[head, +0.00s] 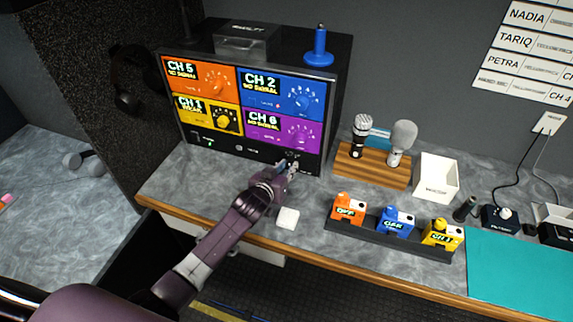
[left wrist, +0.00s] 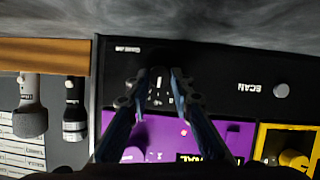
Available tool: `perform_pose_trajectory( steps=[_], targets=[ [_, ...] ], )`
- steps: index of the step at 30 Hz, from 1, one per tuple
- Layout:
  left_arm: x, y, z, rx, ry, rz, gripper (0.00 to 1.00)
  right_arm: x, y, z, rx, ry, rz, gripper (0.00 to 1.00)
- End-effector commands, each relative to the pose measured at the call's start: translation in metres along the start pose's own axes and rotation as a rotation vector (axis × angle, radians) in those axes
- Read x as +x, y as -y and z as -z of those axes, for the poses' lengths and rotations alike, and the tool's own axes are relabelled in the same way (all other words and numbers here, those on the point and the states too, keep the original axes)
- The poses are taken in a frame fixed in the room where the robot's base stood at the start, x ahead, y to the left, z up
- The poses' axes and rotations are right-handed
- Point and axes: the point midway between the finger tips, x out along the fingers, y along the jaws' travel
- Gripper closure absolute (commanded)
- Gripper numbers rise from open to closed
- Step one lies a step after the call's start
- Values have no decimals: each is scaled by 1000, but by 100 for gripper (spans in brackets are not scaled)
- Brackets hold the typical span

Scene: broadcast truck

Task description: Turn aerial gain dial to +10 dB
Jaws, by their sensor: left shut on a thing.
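The console (head: 256,100) stands at the back of the desk, its screen split into orange, blue, yellow and purple channel panels. A small dark dial (left wrist: 160,92) sits on the black strip beside the purple panel (left wrist: 215,130), near a small white label that looks like a gain label. My left gripper (head: 290,166) reaches the lower right of the console. In the left wrist view its fingers (left wrist: 160,78) are shut on the dial from both sides. Small white marks show between the fingers, but I cannot read the setting. The fingers mostly hide the dial in the head view. My right gripper is not in view.
A wooden stand (head: 373,168) with microphones is right of the console. A white block (head: 287,218) lies near my left arm. Orange, blue and yellow boxes (head: 396,222) sit in a black rack at the front edge.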

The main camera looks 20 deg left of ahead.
Motion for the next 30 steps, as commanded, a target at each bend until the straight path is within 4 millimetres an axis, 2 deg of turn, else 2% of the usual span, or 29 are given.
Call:
perform_pose_trajectory(
  steps=[15, 30],
  targets=[
    [1, -5, -3, 342, -1, 141, 100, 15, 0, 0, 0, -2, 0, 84],
    [0, -5, -2, 426, 0, 177, 100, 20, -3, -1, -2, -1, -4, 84]
  ],
)
